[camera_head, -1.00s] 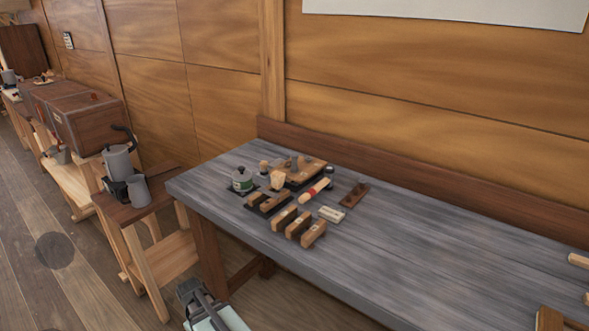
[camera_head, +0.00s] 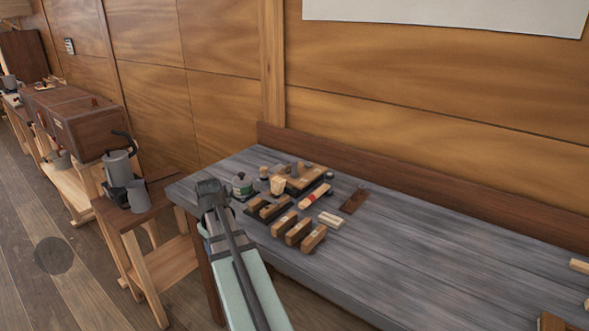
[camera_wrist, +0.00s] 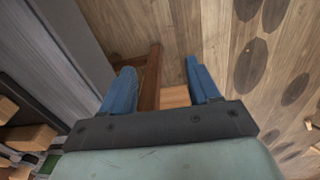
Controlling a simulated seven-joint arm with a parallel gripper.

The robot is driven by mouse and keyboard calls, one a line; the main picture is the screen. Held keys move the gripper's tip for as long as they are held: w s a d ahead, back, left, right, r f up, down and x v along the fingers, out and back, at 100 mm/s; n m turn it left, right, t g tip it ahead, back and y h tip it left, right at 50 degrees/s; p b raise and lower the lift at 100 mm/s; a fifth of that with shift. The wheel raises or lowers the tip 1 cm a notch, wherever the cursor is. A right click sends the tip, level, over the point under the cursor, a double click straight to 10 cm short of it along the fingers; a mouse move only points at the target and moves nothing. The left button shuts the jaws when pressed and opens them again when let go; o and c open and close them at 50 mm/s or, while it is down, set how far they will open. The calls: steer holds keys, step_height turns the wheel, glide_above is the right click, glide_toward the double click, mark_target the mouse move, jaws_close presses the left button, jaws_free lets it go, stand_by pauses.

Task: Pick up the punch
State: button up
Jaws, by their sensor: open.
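I cannot clearly tell which item is the punch. Small tools stand in a group near the bench's left end, among them a wooden stick with a red band (camera_head: 313,195) and a wooden holder (camera_head: 305,178) with small upright pieces, too small to name. My gripper (camera_wrist: 158,67) is open and empty; its two blue fingers are spread over the floor beside the bench in the wrist view. In the head view my arm rises in front of the bench's left end, its dark end left of the tool group; the fingers cannot be made out there.
The grey bench (camera_head: 430,235) is mostly clear right of the tools. Several wooden blocks (camera_head: 298,231), a green-banded pot (camera_head: 242,184), a pale block (camera_head: 330,219) and a dark wooden piece (camera_head: 354,200) are close by. A side stand (camera_head: 150,206) with a grey jug (camera_head: 138,195) is left.

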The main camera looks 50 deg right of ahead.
steer(key=shift+t, duration=0.6)
steer(key=d+r, duration=0.5)
steer(key=r, duration=0.2)
steer(key=d+r, duration=0.3)
steer(key=shift+d+r, duration=0.25)
steer(key=shift+d, duration=0.05)
steer(key=d+r+m+t, duration=0.1)
steer(key=d+r, duration=0.5)
steer(key=d, duration=0.8)
steer(key=t, duration=0.2)
glide_toward(295, 161)
steer(key=shift+m, duration=0.3)
steer(key=x, duration=1.2)
steer(key=shift+d+f, duration=0.15)
steer(key=shift+f, duration=0.15)
steer(key=shift+c, duration=0.4)
jaws_close()
